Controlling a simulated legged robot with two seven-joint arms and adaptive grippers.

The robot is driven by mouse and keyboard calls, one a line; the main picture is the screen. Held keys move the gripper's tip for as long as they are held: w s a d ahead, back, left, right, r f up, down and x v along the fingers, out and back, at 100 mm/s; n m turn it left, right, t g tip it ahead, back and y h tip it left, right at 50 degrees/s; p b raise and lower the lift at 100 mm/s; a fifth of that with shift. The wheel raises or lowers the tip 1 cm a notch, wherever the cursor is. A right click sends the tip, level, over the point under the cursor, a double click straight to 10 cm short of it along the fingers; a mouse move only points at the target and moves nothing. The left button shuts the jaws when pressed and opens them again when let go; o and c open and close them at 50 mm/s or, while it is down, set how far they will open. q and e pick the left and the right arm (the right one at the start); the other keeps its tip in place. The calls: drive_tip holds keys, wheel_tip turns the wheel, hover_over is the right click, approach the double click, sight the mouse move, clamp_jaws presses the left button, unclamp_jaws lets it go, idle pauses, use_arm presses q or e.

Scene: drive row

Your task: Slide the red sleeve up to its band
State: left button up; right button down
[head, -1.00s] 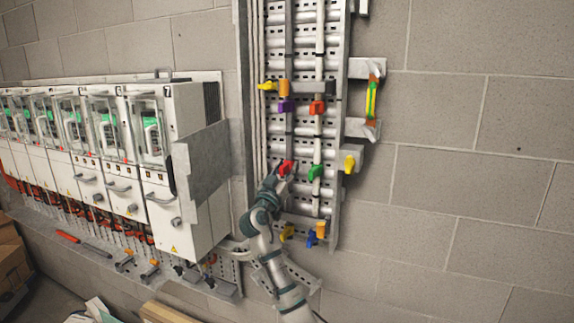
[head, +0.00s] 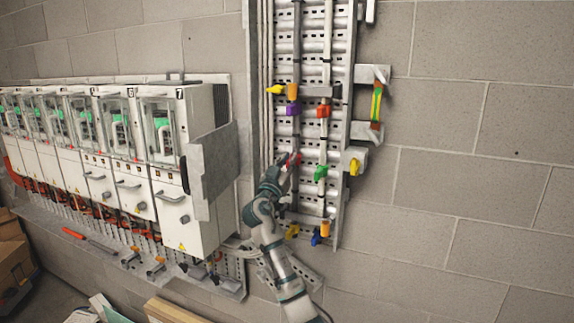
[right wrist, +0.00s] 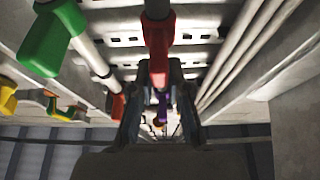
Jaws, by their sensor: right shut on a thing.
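The red sleeve (head: 297,157) is on the left of two upright rods on the slotted wall panel, mostly hidden by my right gripper (head: 287,165). In the right wrist view the red sleeve (right wrist: 158,38) stands between the two fingers of my right gripper (right wrist: 159,95), which is shut on it. The purple sleeve (head: 293,109) is above it on the same rod and shows beyond the fingers in the right wrist view (right wrist: 161,106). I cannot make out a red band. My left gripper is out of view.
On the right rod are a green sleeve (head: 320,172) and an orange-red one (head: 323,111). An orange piece (head: 292,91) and a yellow one (head: 275,90) sit above the purple sleeve. A grey plate (head: 212,165) and white cabinets (head: 180,210) stand left.

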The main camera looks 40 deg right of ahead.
wheel_tip(320, 180, up, 6)
drive_tip(key=p, duration=0.3)
drive_tip(key=shift+d+r, duration=0.15)
